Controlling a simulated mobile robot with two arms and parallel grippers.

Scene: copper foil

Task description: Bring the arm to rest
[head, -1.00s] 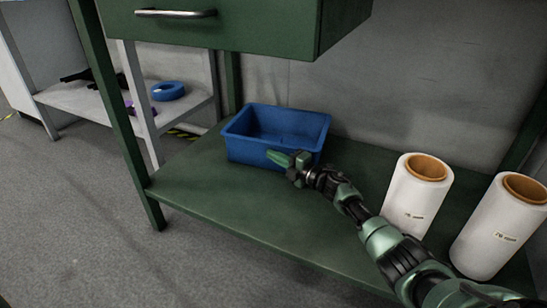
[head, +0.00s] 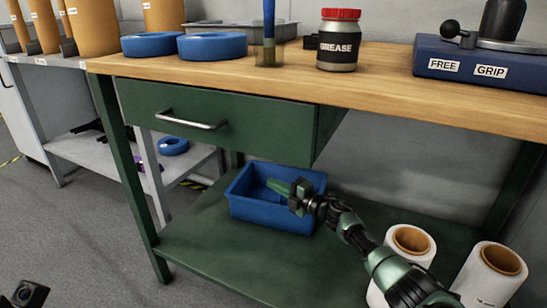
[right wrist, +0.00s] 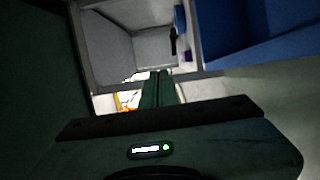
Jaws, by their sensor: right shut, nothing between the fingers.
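My right arm reaches in from the lower right of the head view over the green lower shelf. Its right gripper (head: 276,186) is shut and empty, with green fingers pointing left. In the picture it overlaps the opening and front rim of a blue bin (head: 262,210); I cannot tell whether it touches the bin. In the right wrist view the shut fingers (right wrist: 158,88) point away from the camera, and the blue bin (right wrist: 285,48) fills the upper right. A small black part shows at the lower left of the head view, but no left fingers are visible.
The green shelf (head: 205,255) lies under a drawer (head: 225,125) and a wooden bench top (head: 375,90). Two white rolls (head: 405,262) stand beside my right arm. A grease jar (head: 339,45) and blue rings (head: 212,46) are on top. Floor at left is clear.

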